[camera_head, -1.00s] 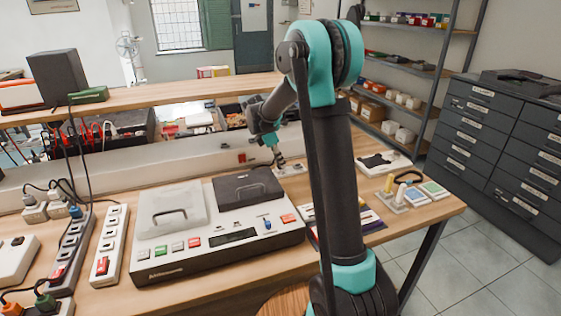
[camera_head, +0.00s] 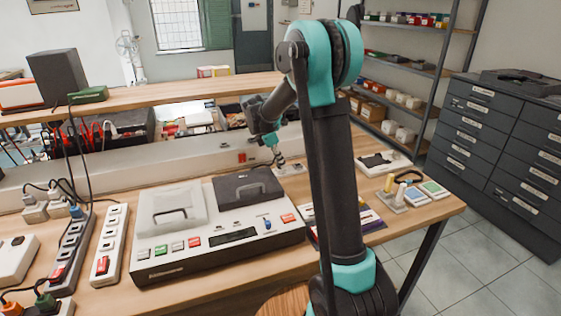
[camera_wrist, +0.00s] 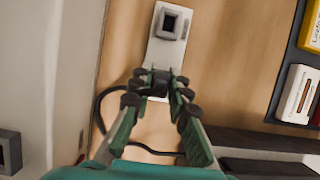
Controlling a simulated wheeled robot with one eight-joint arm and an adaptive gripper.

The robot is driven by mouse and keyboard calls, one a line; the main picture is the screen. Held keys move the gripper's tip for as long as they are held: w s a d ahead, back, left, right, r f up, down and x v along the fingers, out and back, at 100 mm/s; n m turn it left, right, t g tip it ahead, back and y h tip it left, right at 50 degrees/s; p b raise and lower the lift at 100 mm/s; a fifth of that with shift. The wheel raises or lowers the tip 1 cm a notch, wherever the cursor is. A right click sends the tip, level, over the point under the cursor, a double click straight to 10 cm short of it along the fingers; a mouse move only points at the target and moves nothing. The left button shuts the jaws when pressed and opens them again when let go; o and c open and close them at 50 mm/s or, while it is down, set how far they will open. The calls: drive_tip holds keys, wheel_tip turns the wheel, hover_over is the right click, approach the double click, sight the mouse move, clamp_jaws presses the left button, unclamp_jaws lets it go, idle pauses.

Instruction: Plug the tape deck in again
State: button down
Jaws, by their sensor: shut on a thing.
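The tape deck (camera_head: 215,228) is a wide white machine with coloured keys and two lids, on the bench in the head view. My gripper (camera_head: 279,160) is behind its back right corner, low over a pale socket plate (camera_head: 291,169). In the wrist view, my gripper (camera_wrist: 161,76) is shut on a small dark plug (camera_wrist: 160,86). A black cable (camera_wrist: 98,112) loops at the left and below. The plug is over the lower end of the white socket plate (camera_wrist: 164,52); a dark square outlet shows at its upper end. I cannot tell whether the plug is seated.
Power strips (camera_head: 111,245) with plugs and cables stand left of the deck. A pale raised ledge (camera_head: 130,164) runs behind it. Small cases (camera_head: 415,195) and a white-and-black item (camera_head: 384,163) lie to the right.

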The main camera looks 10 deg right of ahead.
idle(0.3)
drive_tip(key=c, duration=1.4)
unclamp_jaws()
drive_tip(key=shift+o, duration=0.2)
drive_tip(key=w+d+r+v, duration=0.1)
drive_tip(key=d+v, duration=0.1)
drive_tip(key=v, duration=1.4)
drive_tip(key=shift+s+r, duration=0.15)
drive_tip(key=shift+s, duration=0.25)
drive_tip(key=shift+a, duration=0.15)
